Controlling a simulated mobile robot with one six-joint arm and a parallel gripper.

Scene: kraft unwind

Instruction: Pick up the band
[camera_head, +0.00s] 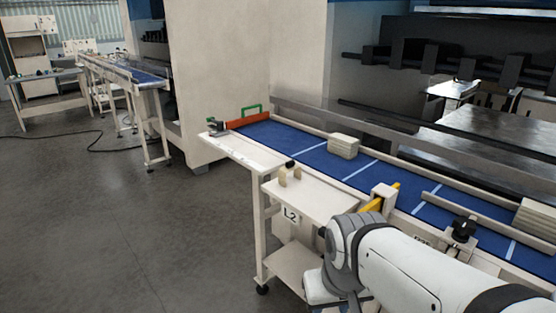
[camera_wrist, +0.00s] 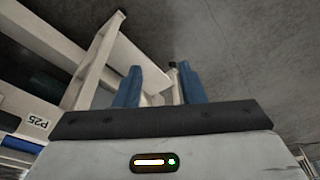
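I cannot make out a band for certain in either view. Small cream pieces with a dark knob (camera_head: 288,172) stand on the white side table (camera_head: 318,203) beside the conveyor, too small to tell what they are. In the wrist view my gripper (camera_wrist: 158,86) shows two blue fingers spread apart with nothing held between them. White frame bars and grey floor show behind the fingers. In the head view my arm covers the lower right, and the gripper's fingertips are hidden.
A blue conveyor (camera_head: 300,146) with white stripes carries a cream stack (camera_head: 344,146) and another stack (camera_head: 535,219) at right. An orange bar (camera_head: 247,121) and green handle (camera_head: 252,108) stand at its far end.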

